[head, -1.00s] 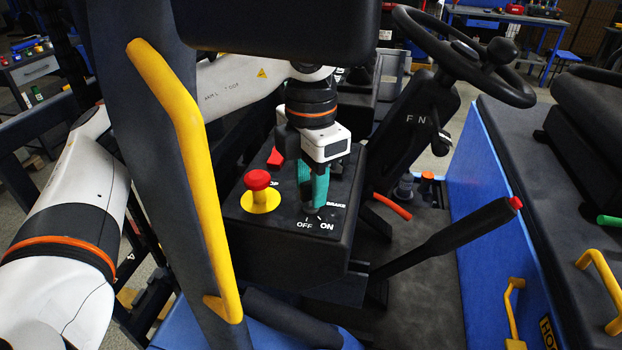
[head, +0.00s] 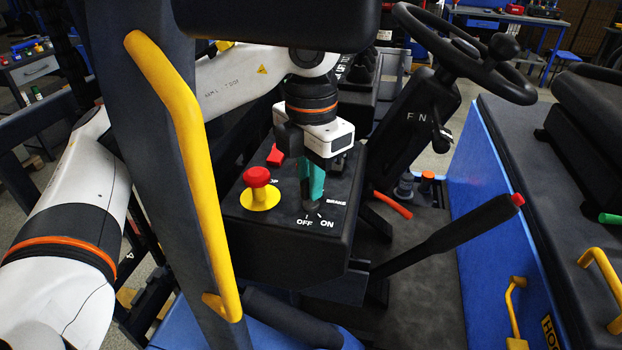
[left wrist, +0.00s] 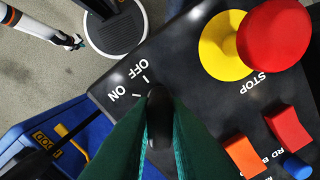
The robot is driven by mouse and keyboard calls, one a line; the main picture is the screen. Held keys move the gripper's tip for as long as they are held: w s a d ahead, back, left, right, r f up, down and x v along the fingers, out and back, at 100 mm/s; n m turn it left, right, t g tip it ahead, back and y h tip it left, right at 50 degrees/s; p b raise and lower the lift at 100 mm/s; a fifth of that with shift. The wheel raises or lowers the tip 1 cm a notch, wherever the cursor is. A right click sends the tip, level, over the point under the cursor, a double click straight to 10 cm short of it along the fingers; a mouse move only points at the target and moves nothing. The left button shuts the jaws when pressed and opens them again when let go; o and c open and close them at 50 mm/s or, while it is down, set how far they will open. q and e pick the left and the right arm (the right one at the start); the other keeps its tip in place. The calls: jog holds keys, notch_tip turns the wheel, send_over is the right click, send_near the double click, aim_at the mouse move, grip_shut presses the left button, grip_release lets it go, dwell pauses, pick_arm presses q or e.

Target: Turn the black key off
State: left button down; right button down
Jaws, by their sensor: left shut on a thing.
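The black key (left wrist: 159,118) stands on the dark console between the teal fingers of my left gripper (left wrist: 158,130). In the left wrist view its visible end lies closer to the OFF mark (left wrist: 138,70) than to the ON mark (left wrist: 117,93); its exact angle is hard to tell. In the head view my left gripper (head: 311,196) points down over the key, just above the OFF and ON labels. The fingers are shut on the key and hide most of it. A small gripper with a teal tip, seemingly my right one (left wrist: 78,45), shows far off in the left wrist view.
A red stop button (head: 257,177) on a yellow base (head: 260,200) stands left of the key. Red (left wrist: 287,127) and orange (left wrist: 243,156) switches are close by. A black lever (head: 450,240) rises at right, and a yellow handrail (head: 190,150) crosses in front.

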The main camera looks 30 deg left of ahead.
pick_arm(q)
jog(key=n, duration=0.3)
jog(key=shift+n+b, duration=0.35)
jog(key=shift+n, duration=1.75)
jog(key=c, duration=1.4)
grip_release()
jog(key=shift+c, duration=0.2)
notch_tip(320, 180, up, 12)
jog(key=p, duration=0.1)
